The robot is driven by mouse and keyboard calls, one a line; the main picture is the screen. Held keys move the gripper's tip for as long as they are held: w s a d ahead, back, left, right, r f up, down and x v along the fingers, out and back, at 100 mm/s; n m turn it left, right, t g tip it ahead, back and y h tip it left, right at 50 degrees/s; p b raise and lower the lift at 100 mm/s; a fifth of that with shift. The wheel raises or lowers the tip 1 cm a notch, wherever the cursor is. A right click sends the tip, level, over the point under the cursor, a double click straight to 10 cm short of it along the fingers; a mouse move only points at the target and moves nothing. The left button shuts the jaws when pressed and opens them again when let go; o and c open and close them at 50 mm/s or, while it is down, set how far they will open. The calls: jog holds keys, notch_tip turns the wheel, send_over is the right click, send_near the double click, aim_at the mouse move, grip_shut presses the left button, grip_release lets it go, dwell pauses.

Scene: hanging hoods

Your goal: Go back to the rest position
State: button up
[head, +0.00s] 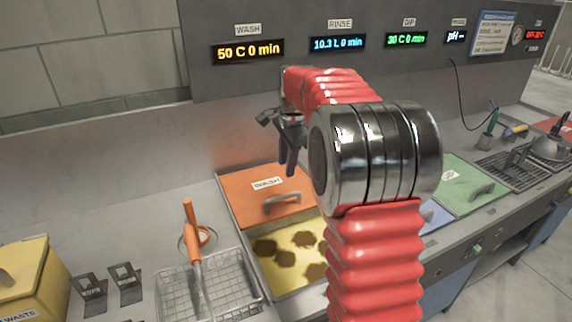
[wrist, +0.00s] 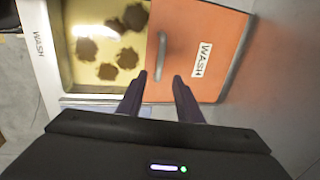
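My gripper (wrist: 158,92) hangs above the wash tank, over the near part of its orange lid (wrist: 212,45). In the wrist view its two dark fingers are apart with nothing between them. In the head view the gripper (head: 287,160) is seen from the side, its fingers pointing down above the orange lid (head: 245,205). My red arm bends over in front of the camera and hides part of the counter. The wash tank (wrist: 65,98) is partly uncovered and shows yellow liquid with several dark brown patches.
A wire basket (head: 225,285) with an orange-handled tool stands left of the tank. A yellow waste bin (head: 38,270) is at far left. A green lid (head: 465,180) and a dark rack (head: 515,168) lie right. A panel with displays (head: 247,50) rises behind the counter.

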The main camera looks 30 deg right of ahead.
jog(key=shift+n, duration=0.3)
jog(key=s+a+n+t, duration=0.1)
jog(key=s+a+n, duration=0.5)
jog(key=s, duration=0.4)
jog(key=s+a+n+t, duration=0.1)
jog(key=s+a+n, duration=0.5)
jog(key=s, duration=0.5)
jog(key=s+a+n+t, duration=0.1)
jog(key=s+a+n, duration=0.5)
jog(key=s, duration=0.4)
jog(key=shift+s+a+r, duration=0.2)
jog(key=shift+s+a, duration=0.2)
jog(key=shift+a, duration=0.05)
dwell(1.1)
